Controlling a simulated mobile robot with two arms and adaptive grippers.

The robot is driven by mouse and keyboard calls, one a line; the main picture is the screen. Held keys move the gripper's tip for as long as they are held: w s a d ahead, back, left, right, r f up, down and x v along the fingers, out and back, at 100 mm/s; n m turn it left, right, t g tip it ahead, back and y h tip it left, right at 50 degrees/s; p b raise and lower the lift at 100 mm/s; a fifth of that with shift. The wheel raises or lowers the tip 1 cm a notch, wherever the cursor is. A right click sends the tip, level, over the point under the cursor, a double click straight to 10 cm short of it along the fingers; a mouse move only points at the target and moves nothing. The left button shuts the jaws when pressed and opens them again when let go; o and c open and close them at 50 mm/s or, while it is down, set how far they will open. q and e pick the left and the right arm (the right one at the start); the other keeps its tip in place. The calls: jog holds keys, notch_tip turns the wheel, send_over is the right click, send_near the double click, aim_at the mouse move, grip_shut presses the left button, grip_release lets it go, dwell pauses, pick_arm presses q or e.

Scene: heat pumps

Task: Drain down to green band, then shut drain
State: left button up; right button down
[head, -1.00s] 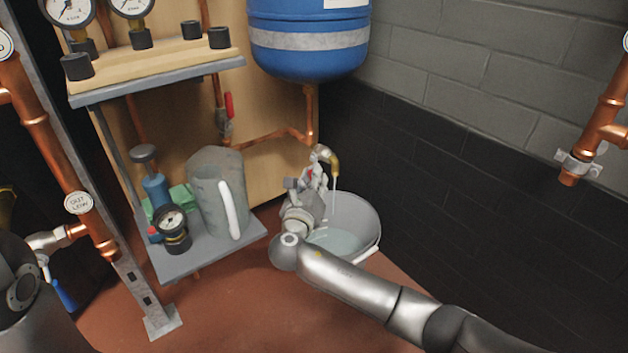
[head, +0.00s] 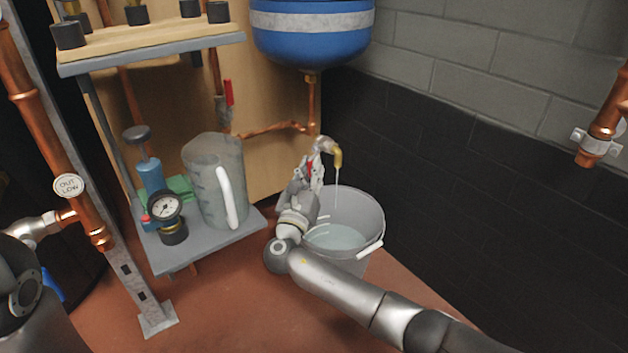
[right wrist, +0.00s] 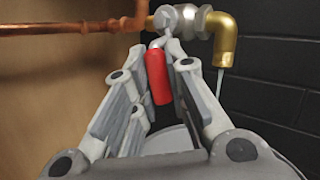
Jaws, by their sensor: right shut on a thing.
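The drain valve with a brass spout (head: 335,158) sits at the end of a copper pipe below the blue vessel. A thin stream of water (head: 337,187) runs from it into the grey bucket (head: 371,212), which holds some water. My right gripper (head: 312,172) is shut on the valve's red lever (right wrist: 157,76), which hangs steeply downward between the fingers in the right wrist view. The fingers partly hide the lever in the head view. The dials above the upper shelf are cut off, so no green band can be seen. My left gripper is not in view.
A clear jug (head: 213,170) and a small gauge (head: 166,210), too small to read, stand on the lower grey shelf (head: 195,248). A blue vessel (head: 312,50) hangs above. Another red-handled valve (head: 229,95) is on the board. A dark block wall closes the right side.

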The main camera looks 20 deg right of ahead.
jog(key=shift+w+a+f+m+h+b, duration=0.2)
jog(key=shift+w+f+m+h+b, duration=0.1)
jog(key=shift+m+h+b, duration=0.4)
jog(key=shift+w+r+m+h, duration=0.2)
jog(key=shift+m+h, duration=0.1)
jog(key=shift+m, duration=0.6)
jog(key=shift+t, duration=0.3)
jog(key=shift+a+h, duration=0.1)
jog(key=shift+h, duration=0.2)
jog(key=c, duration=1.4)
grip_release()
jog(key=shift+c, duration=0.2)
jog(key=v, duration=1.2)
jog(key=shift+r, duration=0.1)
